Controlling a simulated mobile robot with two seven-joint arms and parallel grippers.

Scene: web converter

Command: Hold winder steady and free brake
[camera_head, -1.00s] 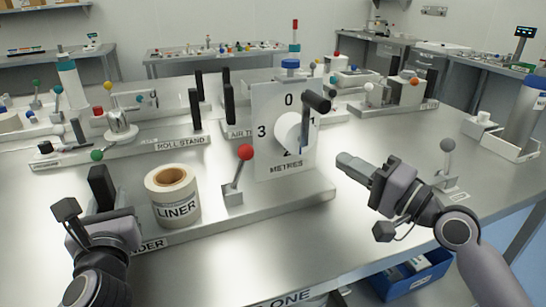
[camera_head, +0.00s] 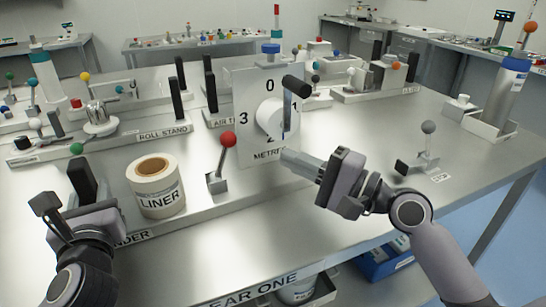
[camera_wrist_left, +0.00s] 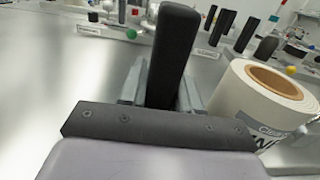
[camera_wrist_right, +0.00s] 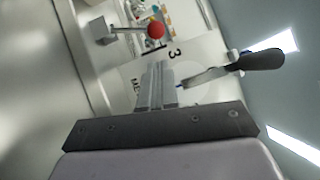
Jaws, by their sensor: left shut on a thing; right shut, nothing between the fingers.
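The winder base (camera_head: 200,215), its label partly hidden and reading "NDER", carries a cream roll marked LINER (camera_head: 158,188), a red-knobbed lever (camera_head: 224,155) and a white METRES dial plate (camera_head: 250,105) with a black-handled crank (camera_head: 296,88). My left gripper (camera_head: 85,200) is shut on a black upright post (camera_head: 80,178) at the base's left end; the left wrist view shows the post (camera_wrist_left: 172,50) between its fingers (camera_wrist_left: 160,95). My right gripper (camera_head: 292,158) is shut and empty, in front of the plate's lower right. The red knob (camera_wrist_right: 156,29) and crank handle (camera_wrist_right: 255,60) also show in the right wrist view.
A grey-knobbed lever (camera_head: 428,140) stands on the table to the right of my right gripper. The roll stand (camera_head: 150,138) and other devices stand behind the winder. A blue bin (camera_head: 380,262) is below the table.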

